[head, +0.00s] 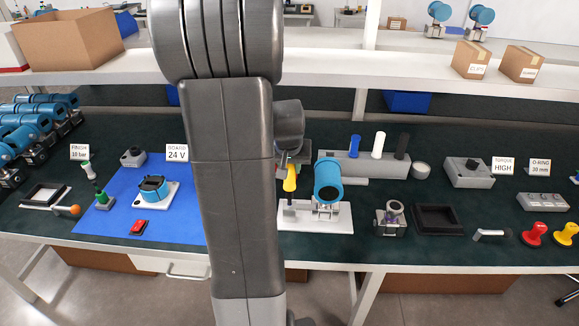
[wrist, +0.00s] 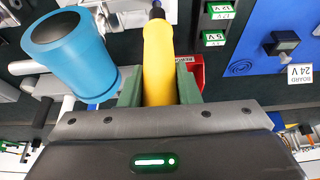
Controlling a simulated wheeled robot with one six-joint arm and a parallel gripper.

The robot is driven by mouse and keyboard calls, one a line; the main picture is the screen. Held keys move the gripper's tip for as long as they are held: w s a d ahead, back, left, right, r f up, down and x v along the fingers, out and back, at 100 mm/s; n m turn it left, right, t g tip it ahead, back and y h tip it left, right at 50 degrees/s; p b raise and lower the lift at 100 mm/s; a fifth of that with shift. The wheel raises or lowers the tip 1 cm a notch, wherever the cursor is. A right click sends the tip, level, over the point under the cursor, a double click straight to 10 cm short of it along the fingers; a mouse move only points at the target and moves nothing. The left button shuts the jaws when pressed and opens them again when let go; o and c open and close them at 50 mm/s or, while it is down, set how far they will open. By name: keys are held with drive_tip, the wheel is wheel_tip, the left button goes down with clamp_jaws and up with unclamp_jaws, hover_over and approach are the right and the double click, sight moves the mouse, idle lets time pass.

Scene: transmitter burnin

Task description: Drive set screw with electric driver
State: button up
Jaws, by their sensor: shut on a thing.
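My gripper (wrist: 159,88) is shut on a yellow electric driver (wrist: 157,62), whose body lies between the green fingers in the wrist view. In the head view the driver (head: 290,178) points downward, just left of a blue transmitter (head: 328,178). The transmitter is mounted on a white base plate (head: 318,224), and it also shows at left in the wrist view (wrist: 72,50). The driver's dark tip is over the left part of the plate; I cannot tell whether it touches anything. The set screw cannot be made out. My arm hides part of the bench.
Behind stands a grey rack (head: 340,166) with blue, white and black handles. A metal fixture (head: 390,218) and a black tray (head: 438,219) are to the right. A blue mat (head: 120,213) lies left, with a red block (head: 138,227). A shelf (head: 325,79) crosses above the bench.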

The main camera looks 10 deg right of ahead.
drive_tip(key=shift+f, duration=0.1)
idle(0.3)
idle(0.5)
drive_tip(key=shift+r+p, duration=2.35)
drive_tip(key=shift+r, duration=1.25)
